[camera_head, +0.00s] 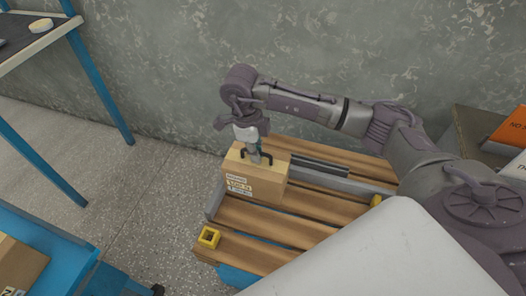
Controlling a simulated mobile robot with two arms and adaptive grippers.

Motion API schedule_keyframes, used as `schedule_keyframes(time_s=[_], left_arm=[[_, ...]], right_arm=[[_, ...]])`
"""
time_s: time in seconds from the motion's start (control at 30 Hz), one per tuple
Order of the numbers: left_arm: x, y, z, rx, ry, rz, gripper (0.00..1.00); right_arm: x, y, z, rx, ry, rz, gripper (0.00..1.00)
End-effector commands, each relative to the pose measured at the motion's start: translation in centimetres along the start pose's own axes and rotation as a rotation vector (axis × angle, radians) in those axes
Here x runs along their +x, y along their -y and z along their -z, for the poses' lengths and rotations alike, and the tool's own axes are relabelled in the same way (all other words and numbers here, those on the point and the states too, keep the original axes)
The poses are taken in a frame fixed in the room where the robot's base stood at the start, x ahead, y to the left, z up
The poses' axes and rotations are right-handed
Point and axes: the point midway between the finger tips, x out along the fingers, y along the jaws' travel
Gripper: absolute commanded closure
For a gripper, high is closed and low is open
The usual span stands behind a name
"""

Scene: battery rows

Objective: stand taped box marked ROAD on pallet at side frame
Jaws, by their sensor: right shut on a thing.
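A tan cardboard box (252,187) with pale printed labels on its front is at the left part of the wooden pallet (285,236). The lettering is too small to read, so I cannot tell whether it says ROAD. My right gripper (254,158) is at the top of the box, pointing down between dark handle-like parts, and is shut on it. The box looks upright; I cannot tell whether it touches the slats. A grey side frame (340,184) runs along the pallet behind and right of the box. My left gripper is not in view.
Yellow square corner pieces (208,237) sit on the pallet's edge. A blue-legged table (98,88) stands at upper left. A blue surface with another carton (18,268) is at lower left. Boxes with an orange sign (510,128) are at right. Bare slats lie in front of the box.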

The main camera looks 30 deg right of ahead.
Motion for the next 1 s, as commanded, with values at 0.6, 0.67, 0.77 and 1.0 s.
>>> schedule_keyframes(time_s=[0.6, 0.67, 0.77, 1.0], left_arm=[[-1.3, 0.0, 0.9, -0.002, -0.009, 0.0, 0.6], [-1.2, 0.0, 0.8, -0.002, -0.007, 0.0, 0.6], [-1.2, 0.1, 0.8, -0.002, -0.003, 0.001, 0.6], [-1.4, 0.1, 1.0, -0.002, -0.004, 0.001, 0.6]], right_arm=[[3.6, 0.0, -0.6, 0.0, 0.003, 0.001, 1.0], [3.7, 0.0, -0.6, 0.001, 0.003, 0.001, 1.0], [3.8, 0.0, -0.6, 0.001, 0.003, 0.001, 1.0], [4.0, 0.0, -0.5, 0.001, -0.001, -0.001, 0.64]])
